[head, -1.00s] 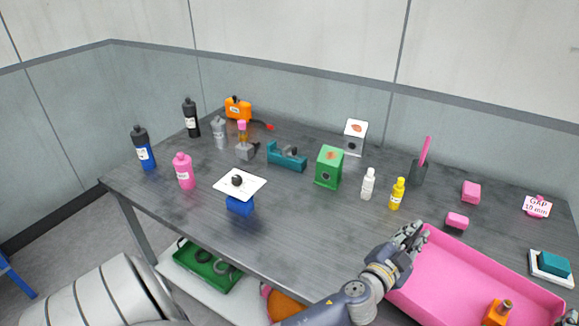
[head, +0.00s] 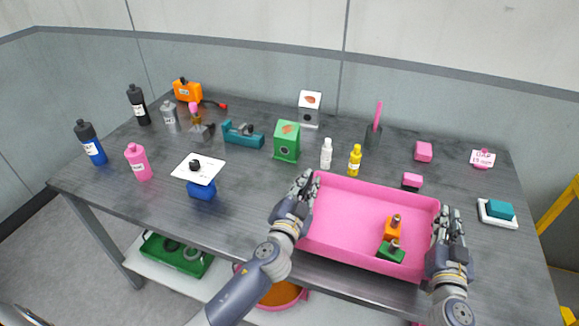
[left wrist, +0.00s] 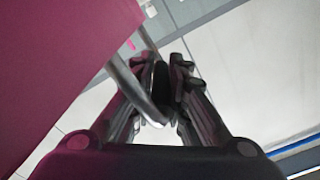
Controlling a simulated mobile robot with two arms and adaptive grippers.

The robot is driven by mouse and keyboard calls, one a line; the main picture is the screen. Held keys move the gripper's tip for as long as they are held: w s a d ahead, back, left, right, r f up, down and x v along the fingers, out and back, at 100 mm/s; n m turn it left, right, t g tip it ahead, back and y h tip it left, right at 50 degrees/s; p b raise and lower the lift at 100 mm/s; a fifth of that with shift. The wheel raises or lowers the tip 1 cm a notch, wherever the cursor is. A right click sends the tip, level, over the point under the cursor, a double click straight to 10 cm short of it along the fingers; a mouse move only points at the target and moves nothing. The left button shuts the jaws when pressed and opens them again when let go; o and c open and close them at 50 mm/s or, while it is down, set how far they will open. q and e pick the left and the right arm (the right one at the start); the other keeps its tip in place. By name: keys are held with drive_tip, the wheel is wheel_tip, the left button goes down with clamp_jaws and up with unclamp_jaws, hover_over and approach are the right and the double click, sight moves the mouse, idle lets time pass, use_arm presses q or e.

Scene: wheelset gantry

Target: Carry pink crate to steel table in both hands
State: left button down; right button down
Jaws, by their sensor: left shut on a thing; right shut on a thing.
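The pink crate (head: 345,222) is an open tray at the front right of the dark steel table (head: 262,225) in the head view. An orange piece (head: 392,229) and a green piece (head: 390,252) with metal tops are inside it. My left gripper (head: 305,188) is shut on the crate's left wall. My right gripper (head: 449,222) is shut on its right wall. In the left wrist view the crate (left wrist: 60,70) fills the left side beside my left fingers (left wrist: 160,85). I cannot tell whether the crate touches the table top.
Behind the crate stand a yellow bottle (head: 355,160), a white bottle (head: 326,153), a green box (head: 287,141) and pink blocks (head: 412,181). A teal block on a white dish (head: 497,211) is to the right. The table's front middle is fairly clear.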

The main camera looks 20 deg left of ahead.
use_arm(q)
drive_tip(key=shift+s+f, duration=0.1)
drive_tip(key=shift+f, duration=0.2)
use_arm(e)
drive_tip(key=shift+w+d+r, duration=0.1)
drive_tip(key=shift+d, duration=0.2)
